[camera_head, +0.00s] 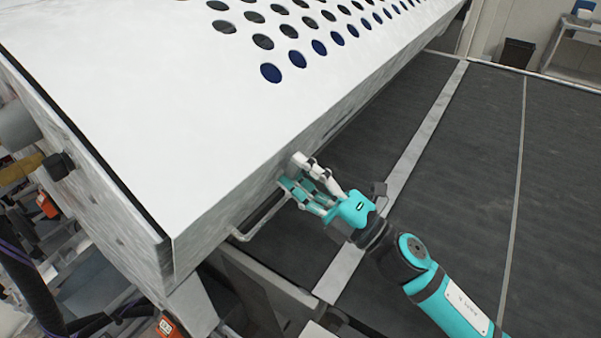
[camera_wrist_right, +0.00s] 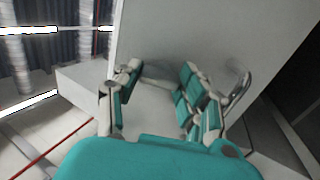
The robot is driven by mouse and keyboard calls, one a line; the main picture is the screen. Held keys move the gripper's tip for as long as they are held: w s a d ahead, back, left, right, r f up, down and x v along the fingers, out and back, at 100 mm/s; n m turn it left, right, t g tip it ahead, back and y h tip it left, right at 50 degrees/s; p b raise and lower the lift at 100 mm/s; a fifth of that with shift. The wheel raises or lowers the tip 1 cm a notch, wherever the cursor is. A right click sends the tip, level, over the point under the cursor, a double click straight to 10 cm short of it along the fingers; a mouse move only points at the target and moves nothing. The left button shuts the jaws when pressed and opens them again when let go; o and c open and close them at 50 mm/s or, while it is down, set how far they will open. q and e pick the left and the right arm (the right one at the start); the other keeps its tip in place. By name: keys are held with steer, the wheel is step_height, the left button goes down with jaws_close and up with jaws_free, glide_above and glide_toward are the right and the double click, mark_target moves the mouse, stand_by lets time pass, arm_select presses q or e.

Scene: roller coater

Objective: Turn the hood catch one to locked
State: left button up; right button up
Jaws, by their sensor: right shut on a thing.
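The large white hood (camera_head: 170,110) of the machine fills the left of the head view, and its side wall also shows in the right wrist view (camera_wrist_right: 210,35). My right gripper (camera_head: 292,173) is at the hood's right side face, just under the top edge. It is shut on the hood catch, which is mostly hidden between the fingers. In the right wrist view the fingers of my right gripper (camera_wrist_right: 158,82) stand on either side of a pale piece by the wall. Whether the catch is turned to locked cannot be seen. My left gripper is not in view.
A bent metal handle (camera_head: 262,216) sticks out of the hood's side close to my gripper; it also shows in the right wrist view (camera_wrist_right: 238,92). Rows of round holes (camera_head: 290,58) run across the hood top.

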steer(key=o, duration=1.2)
steer(key=shift+c, duration=0.2)
steer(key=v, duration=1.2)
